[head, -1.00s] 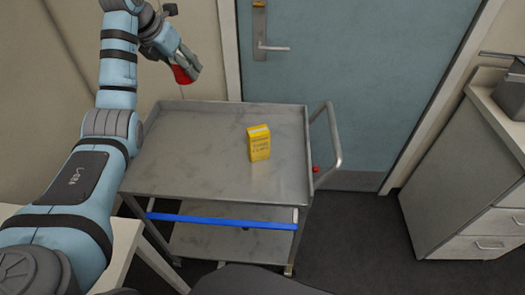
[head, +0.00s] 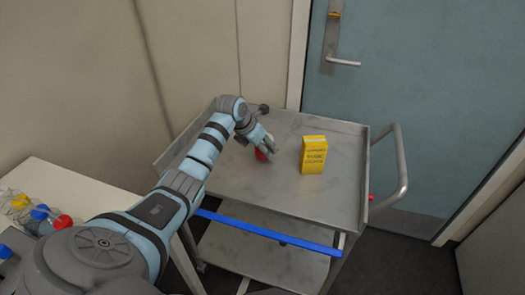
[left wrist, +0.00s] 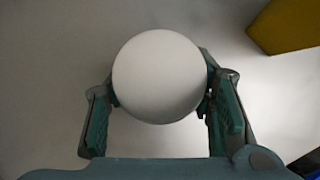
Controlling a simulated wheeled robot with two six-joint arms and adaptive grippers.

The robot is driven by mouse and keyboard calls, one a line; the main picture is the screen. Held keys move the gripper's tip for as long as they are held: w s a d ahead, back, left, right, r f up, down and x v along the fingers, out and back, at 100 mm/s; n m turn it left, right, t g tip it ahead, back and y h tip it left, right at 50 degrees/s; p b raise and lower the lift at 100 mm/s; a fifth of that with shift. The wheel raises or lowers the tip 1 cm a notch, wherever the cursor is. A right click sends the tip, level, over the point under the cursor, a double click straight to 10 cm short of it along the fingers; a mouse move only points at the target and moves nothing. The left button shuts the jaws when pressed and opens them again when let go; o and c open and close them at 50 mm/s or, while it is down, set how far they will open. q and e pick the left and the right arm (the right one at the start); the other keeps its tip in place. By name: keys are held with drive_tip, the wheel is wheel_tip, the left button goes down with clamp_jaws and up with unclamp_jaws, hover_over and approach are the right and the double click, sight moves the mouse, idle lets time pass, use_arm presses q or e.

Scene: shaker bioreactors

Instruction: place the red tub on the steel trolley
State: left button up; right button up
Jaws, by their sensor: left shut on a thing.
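The red tub (head: 260,155) is mostly hidden by my left gripper (head: 266,148) in the head view. The gripper is shut on it. In the left wrist view the tub shows as a round white top (left wrist: 160,77) between the two fingers. The tub is over the top shelf of the steel trolley (head: 285,192), left of a yellow box, and looks upright. I cannot tell whether its base touches the shelf. My right gripper is not in view.
The yellow box (head: 314,155) stands on the trolley top, also at the upper right of the left wrist view (left wrist: 285,25). The trolley's handle (head: 400,175) is at right. A white table (head: 80,180) with several coloured-cap bottles is at left. The front shelf area is clear.

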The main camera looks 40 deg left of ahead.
use_arm(q)
drive_tip(key=shift+f, duration=0.5)
drive_tip(key=shift+f, duration=0.1)
drive_tip(key=o, duration=1.2)
drive_tip(key=shift+r, duration=0.3)
drive_tip(key=p+v, duration=0.2)
drive_tip(key=v, duration=0.9)
drive_tip(key=shift+s+r, duration=0.25)
drive_tip(key=shift+r, duration=0.05)
